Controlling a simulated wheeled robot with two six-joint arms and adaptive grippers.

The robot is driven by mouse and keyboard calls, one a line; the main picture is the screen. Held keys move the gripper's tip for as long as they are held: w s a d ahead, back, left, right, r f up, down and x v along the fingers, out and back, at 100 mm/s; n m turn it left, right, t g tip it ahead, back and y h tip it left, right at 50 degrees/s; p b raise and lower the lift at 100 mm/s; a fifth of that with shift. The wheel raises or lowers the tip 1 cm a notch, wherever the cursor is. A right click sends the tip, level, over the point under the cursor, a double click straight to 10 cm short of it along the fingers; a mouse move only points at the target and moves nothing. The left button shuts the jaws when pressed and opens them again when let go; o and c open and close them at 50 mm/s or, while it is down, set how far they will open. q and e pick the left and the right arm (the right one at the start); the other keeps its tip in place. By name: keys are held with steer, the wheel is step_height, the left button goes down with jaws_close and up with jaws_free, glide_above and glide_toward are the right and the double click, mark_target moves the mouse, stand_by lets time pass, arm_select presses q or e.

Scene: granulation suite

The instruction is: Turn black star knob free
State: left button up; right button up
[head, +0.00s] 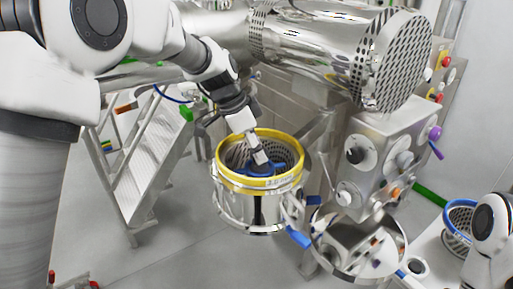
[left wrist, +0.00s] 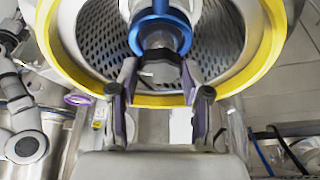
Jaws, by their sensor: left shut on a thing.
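The black star knob (left wrist: 159,71) sits between the fingertips of my left gripper (left wrist: 158,78) in the left wrist view. The gripper is shut on it. A blue hub ring (left wrist: 160,24) with a shiny metal centre lies just behind the knob. These sit inside a steel drum with a perforated inner screen (left wrist: 222,40) and a yellow rim (left wrist: 268,62). In the head view my left gripper (head: 260,157) reaches down into the yellow-rimmed drum (head: 262,183), and the fingers hide the knob there. My right gripper is out of view.
A large perforated steel cylinder (head: 398,62) and a control box with knobs (head: 378,150) stand right of the drum. An open steel bowl (head: 335,262) is below the box. A blue-rimmed basket (head: 460,212) is at far right. Metal steps (head: 150,160) stand left.

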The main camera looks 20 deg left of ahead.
arm_select(q)
steer(key=shift+f, duration=0.1)
steer(key=o, duration=1.2)
steer(key=shift+c, duration=0.2)
steer(key=v, duration=1.2)
steer(key=shift+d, duration=0.1)
